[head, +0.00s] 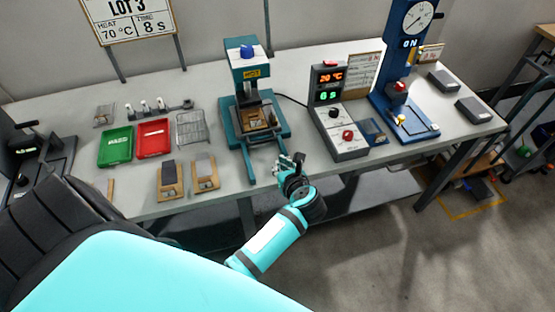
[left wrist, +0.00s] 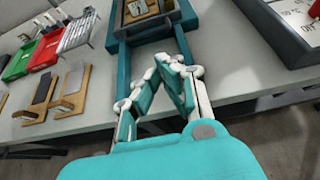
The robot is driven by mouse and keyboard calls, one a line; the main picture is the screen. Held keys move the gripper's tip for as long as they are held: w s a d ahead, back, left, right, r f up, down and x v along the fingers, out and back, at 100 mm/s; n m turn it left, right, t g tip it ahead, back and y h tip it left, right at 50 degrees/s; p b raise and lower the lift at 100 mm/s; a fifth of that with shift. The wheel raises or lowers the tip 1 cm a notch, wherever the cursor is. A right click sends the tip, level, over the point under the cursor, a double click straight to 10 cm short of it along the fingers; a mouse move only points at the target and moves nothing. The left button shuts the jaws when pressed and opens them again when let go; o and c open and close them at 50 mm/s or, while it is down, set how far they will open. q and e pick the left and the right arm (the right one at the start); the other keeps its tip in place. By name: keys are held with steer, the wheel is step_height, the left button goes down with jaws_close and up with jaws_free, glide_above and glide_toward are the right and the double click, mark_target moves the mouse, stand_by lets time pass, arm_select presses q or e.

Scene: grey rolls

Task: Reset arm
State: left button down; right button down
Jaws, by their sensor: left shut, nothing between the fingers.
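My left gripper (head: 293,160) is at the front edge of the long grey-white table (head: 225,198), just right of the front legs of the teal press (head: 264,119). In the left wrist view the fingers of the left gripper (left wrist: 162,68) lean together in front of the press frame (left wrist: 124,70). The gripper is shut and holds nothing. The teal forearm reaches up to it from the bottom of the head view. My right gripper does not show in either view.
Left of the press are a green tray (head: 116,147), a red tray (head: 152,141) and two wooden blocks with grey tops (head: 171,180). A control box (head: 338,125) and blue gauge press (head: 405,105) stand right. Open floor (head: 470,255) lies front right.

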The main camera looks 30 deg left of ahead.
arm_select(q)
steer(key=s+d+n+g+h, duration=0.2)
steer(key=s+d+n+h, duration=0.25)
steer(key=s+n, duration=0.75)
steer(key=s+d+n+g+h, duration=0.25)
steer(key=s+n+h, duration=0.25)
steer(key=s+n, duration=0.65)
step_height(320, 180, down, 28)
steer(key=s+d+g, duration=0.1)
steer(key=s, duration=0.2)
steer(key=s+a+f+g+b, duration=0.1)
steer(key=s+a+f, duration=0.1)
steer(key=s+f, duration=1.2)
steer(key=shift+s+a+f, duration=0.35)
steer(key=shift+s+a, duration=0.05)
steer(key=shift+s, duration=0.2)
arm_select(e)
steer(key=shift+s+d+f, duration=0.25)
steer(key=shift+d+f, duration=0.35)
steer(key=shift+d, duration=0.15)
arm_select(q)
steer(key=shift+g, duration=0.25)
